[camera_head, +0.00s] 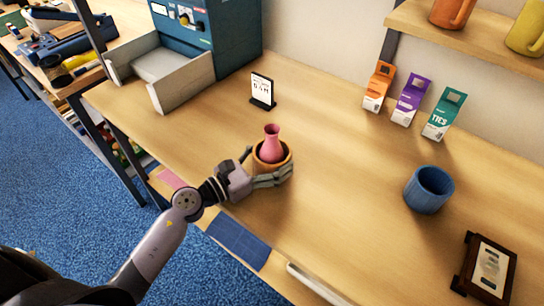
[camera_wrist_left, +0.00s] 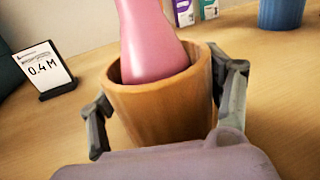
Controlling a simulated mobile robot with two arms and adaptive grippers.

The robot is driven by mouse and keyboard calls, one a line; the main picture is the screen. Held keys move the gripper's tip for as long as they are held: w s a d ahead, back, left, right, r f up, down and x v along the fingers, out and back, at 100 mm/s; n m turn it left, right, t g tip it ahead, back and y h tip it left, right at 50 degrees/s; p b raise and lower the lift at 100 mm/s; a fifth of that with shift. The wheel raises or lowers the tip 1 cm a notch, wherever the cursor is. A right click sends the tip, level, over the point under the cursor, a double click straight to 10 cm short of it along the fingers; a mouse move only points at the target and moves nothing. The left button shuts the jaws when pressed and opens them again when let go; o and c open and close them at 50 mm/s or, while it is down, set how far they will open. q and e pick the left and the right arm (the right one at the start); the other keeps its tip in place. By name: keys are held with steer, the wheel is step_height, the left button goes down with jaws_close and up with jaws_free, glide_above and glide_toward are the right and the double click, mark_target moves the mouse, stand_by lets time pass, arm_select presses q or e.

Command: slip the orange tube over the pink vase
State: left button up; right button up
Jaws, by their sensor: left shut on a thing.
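The pink vase (camera_head: 271,146) stands inside the orange tube (camera_head: 261,166), with its neck and upper body showing above the tube's rim. In the left wrist view the pink vase (camera_wrist_left: 150,45) rises out of the orange tube (camera_wrist_left: 160,108), and its lower part is hidden by the tube wall. My left gripper (camera_head: 268,172) is shut on the tube, with one finger on each side of its wall. In the left wrist view the left gripper's fingers (camera_wrist_left: 165,108) also show around the tube. The tube looks low at the table, but its bottom edge is hidden by the gripper. My right gripper is not in view.
A small sign (camera_head: 262,91) stands behind the tube. A blue cup-like tube (camera_head: 428,190) and a dark framed piece (camera_head: 487,268) are on the right. Several cartons (camera_head: 410,100) stand at the back. The tabletop (camera_head: 340,185) between the tube and the blue one is clear.

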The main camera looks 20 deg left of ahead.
mark_target(272, 128)
arm_select(q)
steer(key=o, duration=0.8)
step_height(272, 128, up, 10)
steer(key=p, duration=0.9)
steer(key=shift+p, duration=0.3)
